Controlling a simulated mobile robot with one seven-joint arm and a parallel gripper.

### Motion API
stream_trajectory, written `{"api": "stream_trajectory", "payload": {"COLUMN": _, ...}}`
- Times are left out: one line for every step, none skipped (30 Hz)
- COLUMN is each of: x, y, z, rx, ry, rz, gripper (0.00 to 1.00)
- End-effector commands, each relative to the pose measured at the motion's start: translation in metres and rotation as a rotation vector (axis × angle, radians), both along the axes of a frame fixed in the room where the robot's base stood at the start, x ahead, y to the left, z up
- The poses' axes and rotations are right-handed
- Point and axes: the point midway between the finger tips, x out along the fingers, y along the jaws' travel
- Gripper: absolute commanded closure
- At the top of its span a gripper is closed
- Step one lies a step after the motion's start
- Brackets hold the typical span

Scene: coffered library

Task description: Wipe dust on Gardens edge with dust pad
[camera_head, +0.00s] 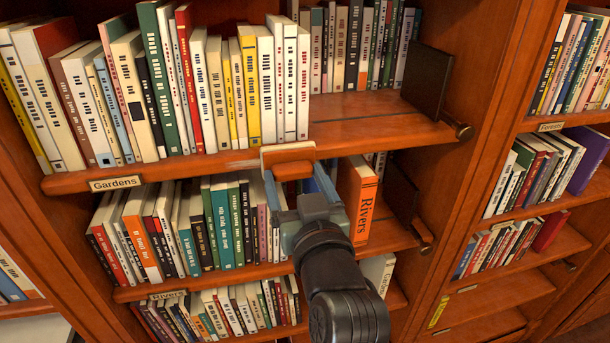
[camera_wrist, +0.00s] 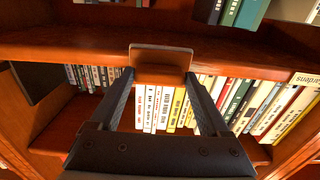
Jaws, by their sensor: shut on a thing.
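The Gardens shelf edge (camera_head: 205,168) is the front wooden lip under the upper row of books, with the Gardens label (camera_head: 115,183) at its left end. A pale, greyish streak (camera_head: 238,163) shows on the edge just left of the pad. The dust pad (camera_head: 287,153) has a cream face and a reddish-brown block. My gripper (camera_head: 293,175) is shut on the block, one finger on each side. The pad is at the edge, right of the label; exact contact cannot be told. The wrist view also shows the pad (camera_wrist: 161,60) between both fingers, against the wooden edge.
Books (camera_head: 225,90) fill the left of the Gardens shelf; a dark bookend (camera_head: 425,80) stands at right. An orange Rivers book (camera_head: 358,200) stands on the shelf below, close to my gripper. A knob (camera_head: 463,131) sticks out at the edge's right end.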

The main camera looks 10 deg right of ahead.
Motion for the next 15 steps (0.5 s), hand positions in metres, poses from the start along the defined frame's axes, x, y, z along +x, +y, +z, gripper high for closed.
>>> {"api": "stream_trajectory", "payload": {"x": 0.000, "y": 0.006, "z": 0.001, "rx": 0.000, "ry": 0.001, "rz": 0.005, "gripper": 0.64}}
{"api": "stream_trajectory", "payload": {"x": 0.000, "y": 0.009, "z": 0.001, "rx": 0.000, "ry": 0.001, "rz": 0.006, "gripper": 0.64}}
{"api": "stream_trajectory", "payload": {"x": 0.000, "y": 0.013, "z": 0.001, "rx": -0.001, "ry": 0.002, "rz": 0.006, "gripper": 0.64}}
{"api": "stream_trajectory", "payload": {"x": 0.000, "y": 0.016, "z": 0.001, "rx": 0.000, "ry": 0.002, "rz": 0.007, "gripper": 0.64}}
{"api": "stream_trajectory", "payload": {"x": -0.001, "y": 0.018, "z": 0.001, "rx": 0.000, "ry": 0.002, "rz": 0.007, "gripper": 0.64}}
{"api": "stream_trajectory", "payload": {"x": -0.001, "y": 0.021, "z": 0.001, "rx": -0.001, "ry": 0.002, "rz": 0.005, "gripper": 0.64}}
{"api": "stream_trajectory", "payload": {"x": -0.001, "y": 0.023, "z": 0.001, "rx": -0.001, "ry": 0.001, "rz": 0.004, "gripper": 0.64}}
{"api": "stream_trajectory", "payload": {"x": -0.001, "y": 0.025, "z": 0.001, "rx": 0.000, "ry": 0.001, "rz": 0.004, "gripper": 0.64}}
{"api": "stream_trajectory", "payload": {"x": -0.001, "y": 0.027, "z": 0.001, "rx": 0.000, "ry": 0.001, "rz": 0.003, "gripper": 0.64}}
{"api": "stream_trajectory", "payload": {"x": -0.001, "y": 0.028, "z": 0.001, "rx": 0.000, "ry": 0.001, "rz": 0.003, "gripper": 0.64}}
{"api": "stream_trajectory", "payload": {"x": -0.002, "y": 0.028, "z": 0.001, "rx": 0.000, "ry": 0.001, "rz": 0.002, "gripper": 0.64}}
{"api": "stream_trajectory", "payload": {"x": -0.002, "y": 0.029, "z": 0.001, "rx": 0.000, "ry": 0.000, "rz": 0.002, "gripper": 0.64}}
{"api": "stream_trajectory", "payload": {"x": -0.002, "y": 0.029, "z": 0.001, "rx": 0.000, "ry": 0.000, "rz": 0.002, "gripper": 0.64}}
{"api": "stream_trajectory", "payload": {"x": -0.002, "y": 0.030, "z": 0.001, "rx": 0.000, "ry": 0.000, "rz": 0.002, "gripper": 0.64}}
{"api": "stream_trajectory", "payload": {"x": -0.001, "y": 0.032, "z": 0.001, "rx": 0.000, "ry": 0.000, "rz": 0.002, "gripper": 0.64}}
